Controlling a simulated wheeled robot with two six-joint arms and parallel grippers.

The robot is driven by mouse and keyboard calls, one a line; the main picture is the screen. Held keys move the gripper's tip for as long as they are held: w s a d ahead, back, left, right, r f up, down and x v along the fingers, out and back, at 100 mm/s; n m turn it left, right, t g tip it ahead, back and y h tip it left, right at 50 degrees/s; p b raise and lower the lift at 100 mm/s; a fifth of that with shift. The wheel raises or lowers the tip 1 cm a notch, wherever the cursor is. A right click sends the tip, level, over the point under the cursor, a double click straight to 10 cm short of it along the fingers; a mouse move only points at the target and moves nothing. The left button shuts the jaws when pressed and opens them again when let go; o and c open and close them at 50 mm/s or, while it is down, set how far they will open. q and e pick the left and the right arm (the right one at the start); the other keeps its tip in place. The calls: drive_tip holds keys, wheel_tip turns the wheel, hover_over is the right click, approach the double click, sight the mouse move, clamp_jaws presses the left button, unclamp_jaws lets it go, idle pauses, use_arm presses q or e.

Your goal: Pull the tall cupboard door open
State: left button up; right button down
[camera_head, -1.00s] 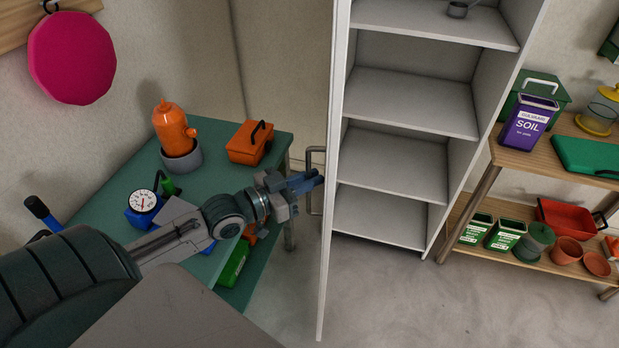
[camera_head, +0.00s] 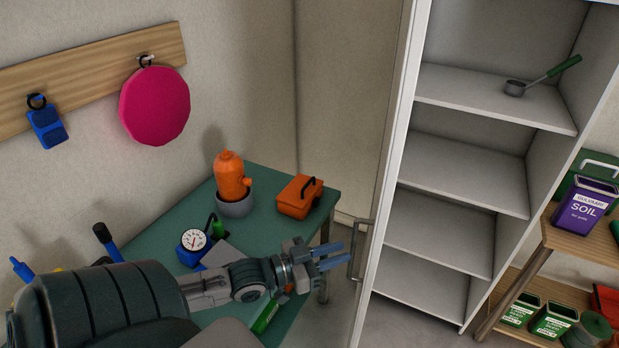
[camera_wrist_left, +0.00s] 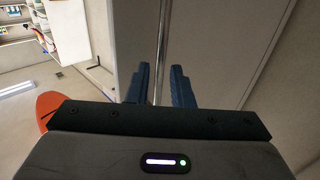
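The tall cupboard door (camera_head: 395,150) stands open, seen nearly edge-on, with the white cupboard shelves (camera_head: 470,165) exposed to its right. Its grey bar handle (camera_head: 357,262) is on the left face of the door. My left gripper (camera_head: 344,257) is just left of the handle, its blue fingers spread and pointing at it. In the left wrist view the two fingers (camera_wrist_left: 162,88) are apart, with a thin vertical bar (camera_wrist_left: 162,35) visible beyond the gap. My right gripper is not in view.
A green table (camera_head: 265,190) with an orange hydrant-shaped object (camera_head: 231,175), an orange toolbox (camera_head: 299,197) and a blue gauge (camera_head: 193,243) stands left of the door. A ladle (camera_head: 516,88) lies on a cupboard shelf. A wooden rack (camera_head: 580,240) stands at right.

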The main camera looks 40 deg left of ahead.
use_arm(q)
drive_tip(key=p+v, duration=0.3)
drive_tip(key=v, duration=0.3)
drive_tip(key=shift+s, duration=0.2)
idle(0.4)
